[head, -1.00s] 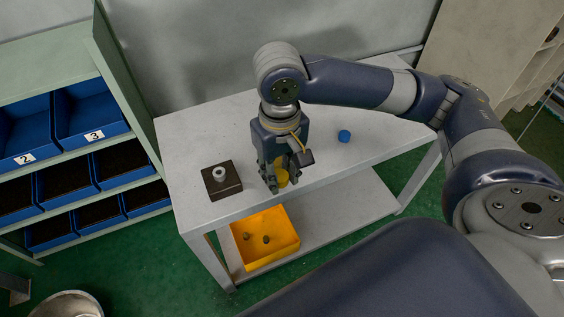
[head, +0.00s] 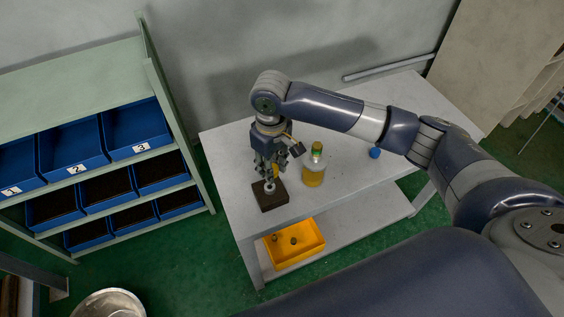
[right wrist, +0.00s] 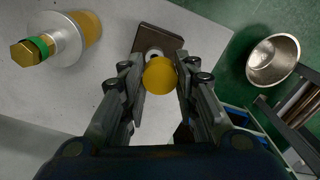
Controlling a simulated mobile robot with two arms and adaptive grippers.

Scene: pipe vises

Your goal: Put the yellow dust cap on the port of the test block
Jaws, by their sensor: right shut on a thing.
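The test block (head: 271,198) is a dark brown block on the white table, with a pale round port (head: 269,187) on top. My right gripper (head: 268,178) is above the block, pointing down. In the right wrist view its fingers are shut on the yellow dust cap (right wrist: 160,76). The cap covers part of the port (right wrist: 154,52) behind it, and the block (right wrist: 157,38) shows beyond. I cannot tell whether cap and port touch. My left gripper is not in view.
A small blue object (head: 375,153) lies farther right on the table (head: 225,160). A yellow bin (head: 295,243) is on the lower shelf. A metal bowl (head: 108,304) is at lower left.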

